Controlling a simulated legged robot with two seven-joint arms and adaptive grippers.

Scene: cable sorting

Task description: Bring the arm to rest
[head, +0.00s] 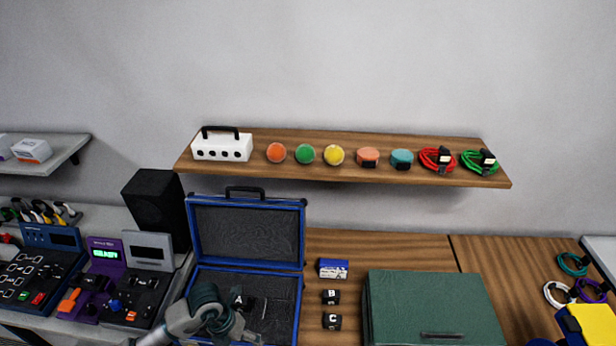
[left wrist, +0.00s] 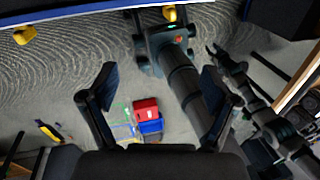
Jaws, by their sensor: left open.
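My left gripper (left wrist: 158,92) shows in the left wrist view with its two dark fingers spread wide apart and nothing between them. Beyond the fingers is grey floor, well away from the fingertips. In the head view a grey and dark teal part of my left arm (head: 185,322) comes in at the bottom, in front of and partly over the open blue case (head: 302,285). I cannot make out the fingertips there.
A black block marked A (head: 237,299) lies in the case. Blocks B (head: 331,297) and C (head: 332,321) sit to its right, before a green box (head: 435,305). A shelf (head: 345,138) holds cables and round containers. A red box (left wrist: 146,107) shows low in the left wrist view.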

